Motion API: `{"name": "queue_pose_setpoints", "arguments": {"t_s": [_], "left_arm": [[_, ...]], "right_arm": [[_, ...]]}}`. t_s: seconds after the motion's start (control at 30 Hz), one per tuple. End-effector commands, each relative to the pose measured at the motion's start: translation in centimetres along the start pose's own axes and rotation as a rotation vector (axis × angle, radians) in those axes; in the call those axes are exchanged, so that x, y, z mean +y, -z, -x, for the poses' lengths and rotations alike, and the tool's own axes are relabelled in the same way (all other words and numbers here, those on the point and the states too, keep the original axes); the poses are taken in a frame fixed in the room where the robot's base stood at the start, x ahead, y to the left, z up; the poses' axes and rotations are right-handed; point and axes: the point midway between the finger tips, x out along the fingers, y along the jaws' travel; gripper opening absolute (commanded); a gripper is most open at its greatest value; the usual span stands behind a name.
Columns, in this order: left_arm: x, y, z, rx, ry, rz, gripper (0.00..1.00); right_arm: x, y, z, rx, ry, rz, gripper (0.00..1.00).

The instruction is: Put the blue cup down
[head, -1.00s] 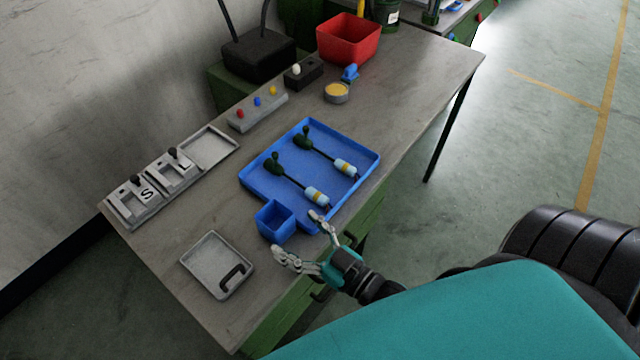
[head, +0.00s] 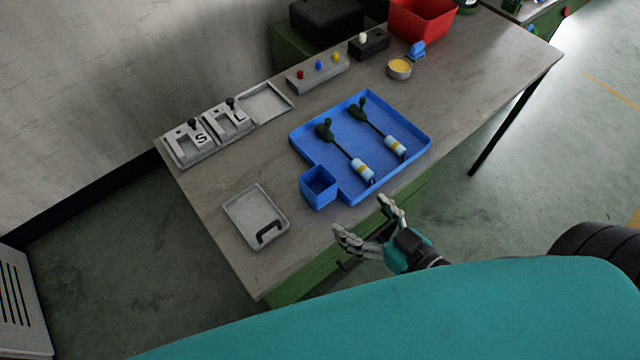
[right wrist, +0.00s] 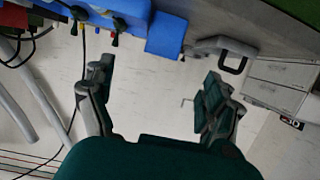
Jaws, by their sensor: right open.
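The blue cup (head: 318,188), a square open-topped box, stands upright on the table in the corner notch of the blue tray (head: 310,143). It looks empty. In the right wrist view the blue cup (right wrist: 165,36) is at the top, beyond the fingertips. My right gripper (head: 363,216) is open and empty, off the table's front edge, to the lower right of the cup and apart from it. Its two spread fingers also show in the right wrist view (right wrist: 158,75), with only floor between them. My left gripper is not in view.
Two corded parts with light-blue ends (head: 362,170) lie in the tray. A grey tray with a black handle (head: 255,218) lies left of the cup. Switch panels (head: 190,147), a button box (head: 318,74), a yellow-topped tin (head: 399,69) and a red bin (head: 424,20) stand farther back.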

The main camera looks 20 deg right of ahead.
Motion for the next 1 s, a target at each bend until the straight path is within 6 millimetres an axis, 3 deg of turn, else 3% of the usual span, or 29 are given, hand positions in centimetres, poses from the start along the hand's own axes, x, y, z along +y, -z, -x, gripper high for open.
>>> {"name": "queue_pose_setpoints", "arguments": {"t_s": [0.3,0.63,0.9,1.0], "left_arm": [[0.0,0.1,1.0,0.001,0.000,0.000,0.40],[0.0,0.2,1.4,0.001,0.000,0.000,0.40],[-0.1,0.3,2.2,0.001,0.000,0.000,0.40],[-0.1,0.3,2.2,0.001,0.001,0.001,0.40]], "right_arm": [[0.0,0.3,-6.6,0.005,0.000,0.001,0.87],[-0.1,0.1,-9.5,0.001,0.001,-0.001,0.87],[-0.4,0.0,-13.3,0.002,0.000,0.001,0.87],[-0.4,0.0,-13.9,0.002,0.001,0.000,0.87]]}}
